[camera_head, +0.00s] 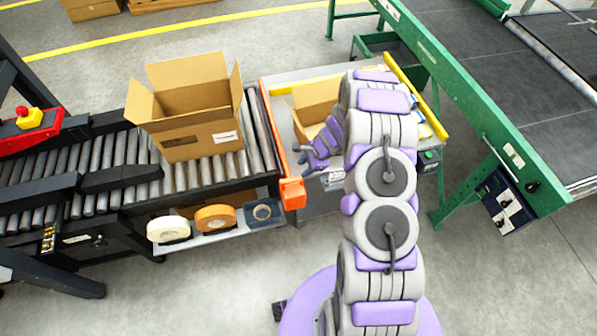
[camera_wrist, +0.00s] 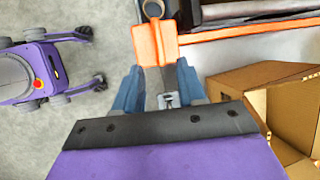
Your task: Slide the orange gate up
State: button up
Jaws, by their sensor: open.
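The orange gate (camera_head: 277,130) is a long narrow bar across the end of the roller conveyor, with a thick orange block (camera_head: 292,193) at its near end. In the wrist view the orange block (camera_wrist: 155,42) lies just beyond my fingertips, and the bar (camera_wrist: 250,28) runs off to the right. My gripper (camera_head: 306,150) is beside the gate, on its right side. In the wrist view my gripper (camera_wrist: 159,68) is open, with blue-grey fingers apart and a grey part showing between them. I cannot tell whether the fingers touch the block.
An open cardboard box (camera_head: 190,135) stands on the rollers left of the gate. Another open box (camera_head: 312,108) sits on the table to the right. Tape rolls (camera_head: 215,218) lie on a shelf below the conveyor. A green-framed belt conveyor (camera_head: 470,100) stands at right.

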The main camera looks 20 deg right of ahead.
jog(key=v, duration=0.7)
jog(key=shift+p, duration=0.4)
jog(key=shift+r, duration=0.1)
jog(key=s+a+r+n+g, duration=0.1)
jog(key=s+a+r+n, duration=0.25)
jog(key=r, duration=0.35)
jog(key=s+a+r+n+b, duration=0.1)
jog(key=s+a+r+n, duration=0.2)
jog(key=s+r, duration=0.3)
jog(key=s+a+r+n+g, duration=0.1)
jog(key=s+a+r+n, duration=0.25)
jog(key=r, duration=0.35)
jog(key=s+d+r+n+g+h+b, duration=0.1)
jog(key=s+r+n+h, duration=0.1)
jog(key=s, duration=1.1)
jog(key=s+d+r+n+g+h+b, duration=0.1)
jog(key=s+r+n, duration=0.4)
jog(key=s, duration=0.7)
notch_tip(320, 180, up, 2)
jog(key=shift+s+r+n+h, duration=0.15)
jog(key=shift+s+n+h, duration=0.2)
jog(key=shift+h, duration=0.45)
